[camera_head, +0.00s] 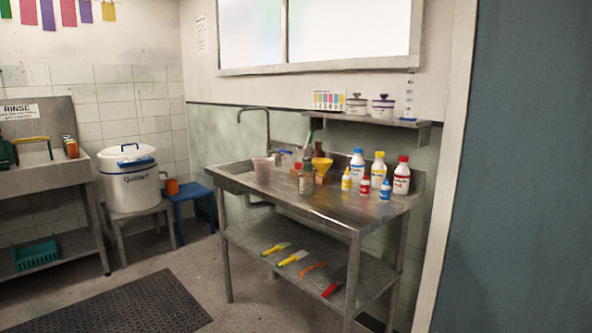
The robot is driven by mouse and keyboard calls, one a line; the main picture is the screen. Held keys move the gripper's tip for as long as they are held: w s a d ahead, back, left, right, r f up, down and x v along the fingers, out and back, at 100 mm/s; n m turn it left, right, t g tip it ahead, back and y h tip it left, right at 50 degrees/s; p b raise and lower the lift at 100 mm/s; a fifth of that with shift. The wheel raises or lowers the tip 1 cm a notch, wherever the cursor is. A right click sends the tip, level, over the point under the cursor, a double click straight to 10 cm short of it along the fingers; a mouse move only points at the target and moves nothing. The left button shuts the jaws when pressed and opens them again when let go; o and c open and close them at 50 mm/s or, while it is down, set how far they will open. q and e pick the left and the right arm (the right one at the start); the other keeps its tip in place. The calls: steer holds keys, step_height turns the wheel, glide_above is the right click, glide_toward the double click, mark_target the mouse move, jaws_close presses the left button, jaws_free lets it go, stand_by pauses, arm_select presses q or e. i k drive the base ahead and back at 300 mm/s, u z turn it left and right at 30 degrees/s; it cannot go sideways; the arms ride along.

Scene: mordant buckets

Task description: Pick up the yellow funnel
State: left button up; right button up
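The yellow funnel (321,166) stands near the middle of the steel sink table (335,207), toward its back edge. Its wide mouth faces up, and its lower end is partly hidden behind a metal-coloured jar (307,184). A dark brown bottle (308,156) is close behind it on the left. Neither of my grippers is in view.
Several white bottles with coloured caps (401,178) stand right of the funnel. A translucent cup (263,169) is at the sink, under a tall tap (267,128). A wall shelf (380,120) hangs above. Open floor and a dark mat (120,306) lie in front.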

mark_target(321, 165)
steer(key=u, duration=0.95)
steer(key=i, duration=2.25)
steer(key=z, duration=0.6)
